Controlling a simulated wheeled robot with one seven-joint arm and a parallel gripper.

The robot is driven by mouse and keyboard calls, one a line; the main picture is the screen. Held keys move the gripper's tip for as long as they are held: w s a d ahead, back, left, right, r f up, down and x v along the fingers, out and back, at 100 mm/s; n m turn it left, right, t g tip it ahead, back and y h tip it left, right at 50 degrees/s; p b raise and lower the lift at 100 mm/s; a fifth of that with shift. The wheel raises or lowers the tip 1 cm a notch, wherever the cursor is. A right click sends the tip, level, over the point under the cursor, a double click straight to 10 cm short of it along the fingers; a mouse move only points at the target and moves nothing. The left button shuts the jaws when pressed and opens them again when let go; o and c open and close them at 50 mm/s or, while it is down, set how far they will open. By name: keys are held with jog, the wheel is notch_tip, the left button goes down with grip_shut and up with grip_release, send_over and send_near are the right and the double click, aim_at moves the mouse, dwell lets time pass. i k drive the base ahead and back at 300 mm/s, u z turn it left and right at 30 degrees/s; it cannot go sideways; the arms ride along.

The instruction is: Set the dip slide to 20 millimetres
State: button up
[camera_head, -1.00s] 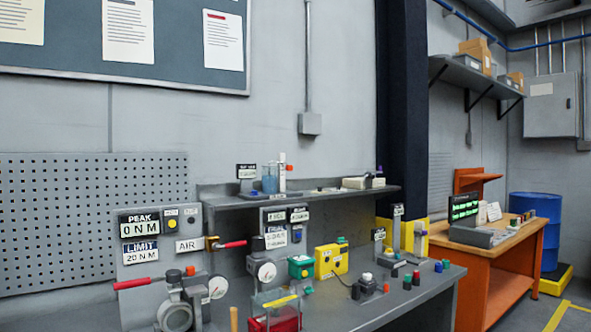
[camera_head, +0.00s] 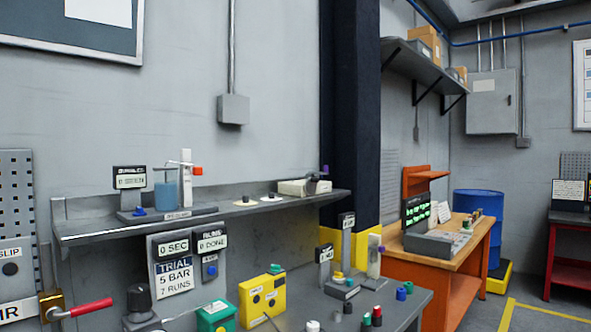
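On the raised shelf, a white upright post with a cross arm and a red knob (camera_head: 186,177) looks like the dip slide. It stands beside a beaker of blue liquid (camera_head: 165,197) on a grey base (camera_head: 190,214) with a blue button (camera_head: 140,211). A small dark display (camera_head: 130,178) stands at the left of this base; its text is too small to read surely. The slide's height in millimetres cannot be read. My gripper is not in view.
The grey shelf (camera_head: 75,237) also carries a pale device (camera_head: 304,188) at its right. Below are timer panels (camera_head: 173,247), a yellow box (camera_head: 262,297), a green box (camera_head: 215,316) and small upright posts (camera_head: 347,245). A red-handled valve (camera_head: 80,309) juts out at lower left.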

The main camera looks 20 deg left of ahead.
aim_at(197, 171)
jog(key=u, duration=0.1)
jog(key=i, duration=1.2)
jog(key=u, duration=1.3)
jog(key=i, duration=0.8)
jog(key=u, duration=0.85)
